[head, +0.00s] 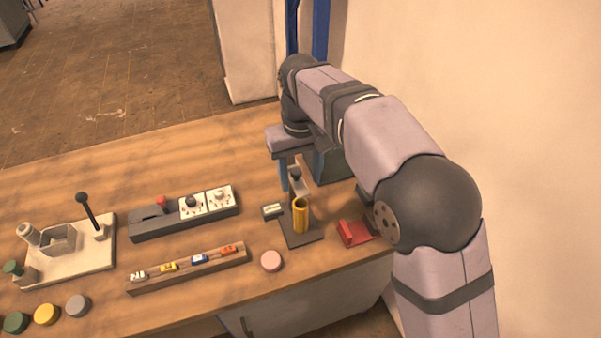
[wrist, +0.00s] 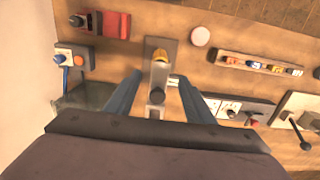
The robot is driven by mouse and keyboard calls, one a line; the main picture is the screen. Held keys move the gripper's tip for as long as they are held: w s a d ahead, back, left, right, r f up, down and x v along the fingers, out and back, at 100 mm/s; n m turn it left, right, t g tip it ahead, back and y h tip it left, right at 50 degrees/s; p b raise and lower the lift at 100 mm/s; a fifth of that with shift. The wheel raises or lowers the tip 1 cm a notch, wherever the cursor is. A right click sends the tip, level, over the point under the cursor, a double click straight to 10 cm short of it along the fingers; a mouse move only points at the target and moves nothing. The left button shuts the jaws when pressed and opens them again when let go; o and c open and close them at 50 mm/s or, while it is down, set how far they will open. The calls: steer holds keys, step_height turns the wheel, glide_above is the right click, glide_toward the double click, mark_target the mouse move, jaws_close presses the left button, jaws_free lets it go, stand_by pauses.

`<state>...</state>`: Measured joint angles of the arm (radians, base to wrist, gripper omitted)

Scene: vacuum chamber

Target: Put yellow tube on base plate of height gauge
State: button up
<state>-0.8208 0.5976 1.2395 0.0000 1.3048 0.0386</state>
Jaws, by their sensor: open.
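The yellow tube (head: 300,215) stands upright on the dark base plate (head: 303,241) of the height gauge. In the wrist view the tube (wrist: 161,56) shows at the far part of the grey plate (wrist: 157,77). The gauge's black knob (head: 295,173) is behind the tube in the head view, and the knob (wrist: 157,96) lies between my fingers in the wrist view. My gripper (head: 300,184) is open and empty, above and behind the tube. Its two blue fingers also show in the wrist view (wrist: 160,76), apart from the tube.
A red holder (head: 353,232) stands right of the plate. A pink disc (head: 271,261), a small display box (head: 272,210) and a rack of toy-like coloured pieces (head: 190,266) are to the left. A switch panel (head: 185,213) lies farther left. The table's front edge is close.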

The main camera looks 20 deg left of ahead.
steer(key=shift+r, duration=0.7)
steer(key=w+d+f+m, duration=0.1)
steer(key=d+f+m, duration=0.1)
steer(key=d, duration=0.8)
steer(key=w+d+f+m, duration=0.1)
steer(key=d+m, duration=0.1)
steer(key=d, duration=0.8)
steer(key=s+d+f+m, duration=0.2)
steer(key=s+d+f, duration=0.1)
steer(key=s+d, duration=0.4)
steer(key=s+d+f+m, duration=0.3)
steer(key=s+d+f, duration=0.1)
steer(key=s+d, duration=0.3)
steer(key=shift+d, duration=1.25)
